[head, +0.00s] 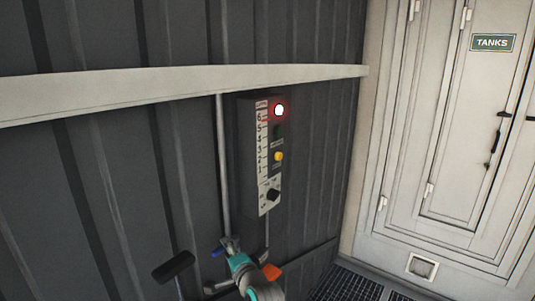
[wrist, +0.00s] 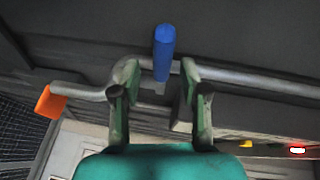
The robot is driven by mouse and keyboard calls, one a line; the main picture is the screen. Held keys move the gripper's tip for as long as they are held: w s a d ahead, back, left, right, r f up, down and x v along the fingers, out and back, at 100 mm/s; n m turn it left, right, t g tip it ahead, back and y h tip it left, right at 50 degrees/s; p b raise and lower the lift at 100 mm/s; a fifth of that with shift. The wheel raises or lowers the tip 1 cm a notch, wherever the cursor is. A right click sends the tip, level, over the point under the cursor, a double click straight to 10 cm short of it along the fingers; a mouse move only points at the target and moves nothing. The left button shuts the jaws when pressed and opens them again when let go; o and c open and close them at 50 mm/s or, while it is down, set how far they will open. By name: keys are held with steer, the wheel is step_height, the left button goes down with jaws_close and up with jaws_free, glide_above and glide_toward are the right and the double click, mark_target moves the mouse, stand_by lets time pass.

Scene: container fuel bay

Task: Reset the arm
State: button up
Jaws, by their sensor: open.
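My gripper (wrist: 158,85) is open, its two green and dark fingers apart on either side of a blue valve handle (wrist: 164,52) in the wrist view. The handle stands up from a grey pipe, and I cannot tell whether a finger touches it. In the head view my teal gripper (head: 229,244) is low at the bottom centre, by the pipes under a control panel. The blue handle (head: 218,252) shows just left of it there. Nothing is seen held in the fingers.
An orange handle (head: 271,272) sits on the pipe right of my arm; it also shows in the wrist view (wrist: 50,101). The control panel (head: 265,160) has a lit red lamp (head: 279,110), a yellow button (head: 279,156) and a black knob (head: 273,195). A white cabinet (head: 400,150) marked TANKS stands right.

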steer(key=shift+w+a+f+m+t+h, duration=0.15)
steer(key=shift+a+m+t+h, duration=0.1)
steer(key=shift+m+h, duration=0.15)
steer(key=shift+w+a+m+t+h, duration=0.15)
steer(key=shift+a+m+h, duration=0.15)
steer(key=shift+h, duration=0.2)
steer(key=shift+w+a+m+t+h, duration=0.15)
steer(key=shift+a+m+t+h, duration=0.1)
steer(key=shift+m+h, duration=0.5)
steer(key=shift+w+a+m+t+h, duration=0.2)
steer(key=shift+m+h, duration=0.25)
steer(key=shift+h, duration=0.5)
